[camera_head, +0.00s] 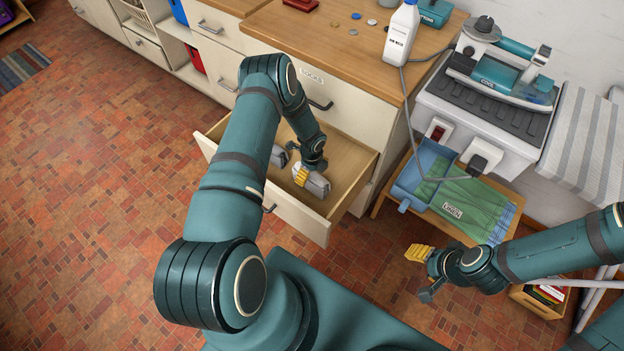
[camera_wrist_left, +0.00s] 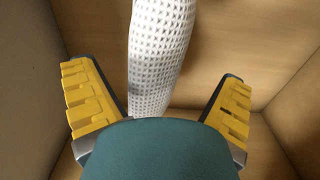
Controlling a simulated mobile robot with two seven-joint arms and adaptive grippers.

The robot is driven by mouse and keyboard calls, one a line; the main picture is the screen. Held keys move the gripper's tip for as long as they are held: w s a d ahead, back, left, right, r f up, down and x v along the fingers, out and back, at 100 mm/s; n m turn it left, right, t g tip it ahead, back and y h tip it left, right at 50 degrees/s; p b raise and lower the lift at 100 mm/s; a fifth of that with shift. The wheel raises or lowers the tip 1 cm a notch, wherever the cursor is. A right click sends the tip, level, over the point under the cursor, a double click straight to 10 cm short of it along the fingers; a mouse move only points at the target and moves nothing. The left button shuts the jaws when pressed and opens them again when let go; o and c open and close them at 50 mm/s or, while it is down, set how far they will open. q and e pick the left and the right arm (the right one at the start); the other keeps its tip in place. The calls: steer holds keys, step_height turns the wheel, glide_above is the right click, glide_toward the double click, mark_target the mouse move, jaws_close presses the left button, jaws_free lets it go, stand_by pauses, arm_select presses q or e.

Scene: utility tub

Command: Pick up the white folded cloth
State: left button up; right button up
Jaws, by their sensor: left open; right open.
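A white waffle-textured cloth (camera_wrist_left: 160,50) shows in the left wrist view as a long rounded piece against wooden drawer boards. It lies between the two yellow-padded fingers of my left gripper (camera_wrist_left: 158,100), with gaps on both sides. Its near end is hidden behind the teal hand. My right gripper (camera_head: 424,272) is open and empty, over the floor to the right of the drawer.
The wooden countertop (camera_head: 325,55) above the drawer holds a white bottle (camera_head: 401,35) and several small round pieces. To the right, an iron (camera_head: 505,75) sits on a white unit. Below it, a blue bin (camera_head: 425,170) and green cloths (camera_head: 470,205) rest on a low shelf.

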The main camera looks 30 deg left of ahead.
arm_select(q)
step_height(320, 180, down, 2)
steer(key=shift+f, duration=0.1)
steer(key=c, duration=1.3)
steer(key=shift+o, duration=0.2)
